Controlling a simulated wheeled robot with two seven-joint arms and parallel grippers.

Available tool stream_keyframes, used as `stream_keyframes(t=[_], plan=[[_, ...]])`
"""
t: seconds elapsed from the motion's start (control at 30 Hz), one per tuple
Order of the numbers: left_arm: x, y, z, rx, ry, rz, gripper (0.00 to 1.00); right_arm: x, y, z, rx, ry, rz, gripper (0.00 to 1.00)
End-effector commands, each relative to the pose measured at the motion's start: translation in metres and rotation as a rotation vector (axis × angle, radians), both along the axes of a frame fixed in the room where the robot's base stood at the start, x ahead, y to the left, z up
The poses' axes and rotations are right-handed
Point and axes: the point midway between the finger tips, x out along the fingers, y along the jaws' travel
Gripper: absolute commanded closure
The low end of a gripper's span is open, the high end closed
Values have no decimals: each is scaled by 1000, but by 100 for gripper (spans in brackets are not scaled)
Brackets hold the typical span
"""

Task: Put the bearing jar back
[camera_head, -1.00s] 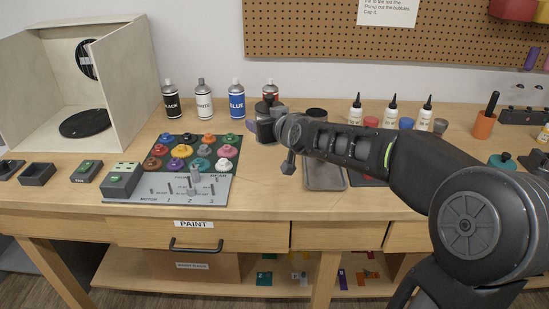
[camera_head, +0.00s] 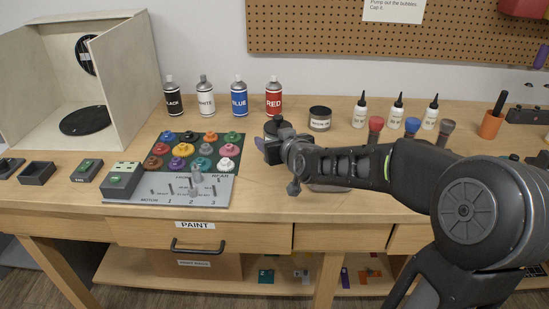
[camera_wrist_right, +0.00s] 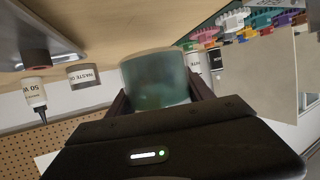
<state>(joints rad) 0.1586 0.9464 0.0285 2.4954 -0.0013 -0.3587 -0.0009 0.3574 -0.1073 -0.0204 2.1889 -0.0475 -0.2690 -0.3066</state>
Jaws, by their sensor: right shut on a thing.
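The bearing jar is clearest in the right wrist view (camera_wrist_right: 155,82), a translucent greenish jar between the two fingers. My right gripper (camera_head: 268,145) is shut on it. In the head view the gripper is right of the paint rack, behind its own wrist, and only a dark top, apparently the jar's lid (camera_head: 273,125), shows there. I cannot tell whether the jar touches the bench. My left gripper is not in view.
Spray cans, including the red one (camera_head: 273,97), stand behind. The waste oil jar (camera_head: 320,119) stands right of the gripper, with dropper bottles (camera_head: 397,111) beyond. The paint rack (camera_head: 152,160) is to the left. My forearm covers most of a grey tray (camera_head: 327,187).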

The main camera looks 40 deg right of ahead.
Motion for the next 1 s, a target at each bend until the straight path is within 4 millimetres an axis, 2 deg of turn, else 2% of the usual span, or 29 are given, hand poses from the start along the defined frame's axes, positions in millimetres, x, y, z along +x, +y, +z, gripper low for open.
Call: stream_keyframes(t=[0.37, 0.67, 1.0], plan=[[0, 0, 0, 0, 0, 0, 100, 0, -1, -5, -2, -4, -1, 92], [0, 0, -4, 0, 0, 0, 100, 0, 0, -39, -1, -2, 0, 92], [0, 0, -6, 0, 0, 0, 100, 0, 0, -42, -2, -5, 0, 92]])
